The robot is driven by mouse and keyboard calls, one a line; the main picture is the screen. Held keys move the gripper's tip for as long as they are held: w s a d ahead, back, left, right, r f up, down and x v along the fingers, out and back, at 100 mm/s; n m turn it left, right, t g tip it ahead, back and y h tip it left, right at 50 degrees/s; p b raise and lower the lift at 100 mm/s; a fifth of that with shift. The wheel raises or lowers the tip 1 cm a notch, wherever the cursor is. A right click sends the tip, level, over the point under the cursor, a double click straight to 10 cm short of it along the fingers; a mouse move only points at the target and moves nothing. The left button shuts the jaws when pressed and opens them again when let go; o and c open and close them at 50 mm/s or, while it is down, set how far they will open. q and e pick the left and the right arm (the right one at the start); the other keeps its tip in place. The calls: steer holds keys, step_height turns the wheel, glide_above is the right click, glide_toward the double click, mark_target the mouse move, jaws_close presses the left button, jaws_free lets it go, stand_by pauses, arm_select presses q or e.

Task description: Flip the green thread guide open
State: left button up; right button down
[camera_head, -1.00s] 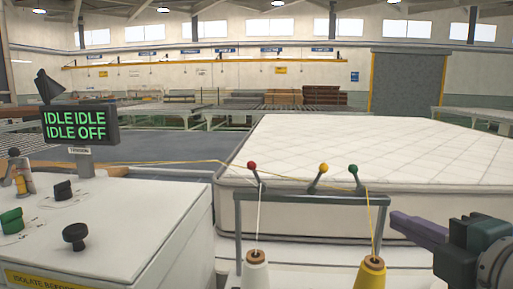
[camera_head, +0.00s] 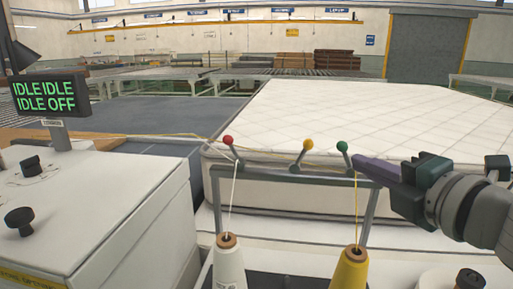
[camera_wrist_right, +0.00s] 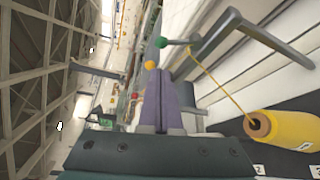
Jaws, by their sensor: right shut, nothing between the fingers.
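The green thread guide (camera_head: 342,147) is a short lever with a green ball on top, at the right of a grey rack bar (camera_head: 275,176). It leans up and to the left. The guide also shows in the right wrist view (camera_wrist_right: 160,42), just beyond the fingertips. My right gripper (camera_head: 358,165), with purple fingers, is shut and empty, just right of the green guide. I cannot tell whether it touches the lever. The fingers also show in the wrist view (camera_wrist_right: 160,80). My left gripper is not in view.
The yellow guide (camera_head: 308,145) leans right and the red guide (camera_head: 228,140) leans left on the bar. Threads run to a white cone (camera_head: 229,265) and a yellow cone (camera_head: 349,270). A mattress (camera_head: 350,115) lies behind. A control cabinet (camera_head: 95,215) stands left.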

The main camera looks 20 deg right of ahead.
mark_target(346, 154)
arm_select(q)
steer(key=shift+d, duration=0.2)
arm_select(e)
steer(key=w+f, duration=0.1)
steer(key=w, duration=0.6)
steer(key=shift+w+d, duration=0.3)
arm_select(q)
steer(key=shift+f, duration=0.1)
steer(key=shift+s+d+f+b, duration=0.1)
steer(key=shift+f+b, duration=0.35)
steer(key=shift+b, duration=0.15)
arm_select(e)
steer(key=shift+s+d+m, duration=0.1)
steer(key=shift+d+m, duration=0.05)
steer(key=shift+m, duration=0.25)
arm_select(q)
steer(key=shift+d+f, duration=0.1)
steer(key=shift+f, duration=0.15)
arm_select(e)
steer(key=shift+r+t, duration=0.1)
steer(key=shift+t, duration=0.2)
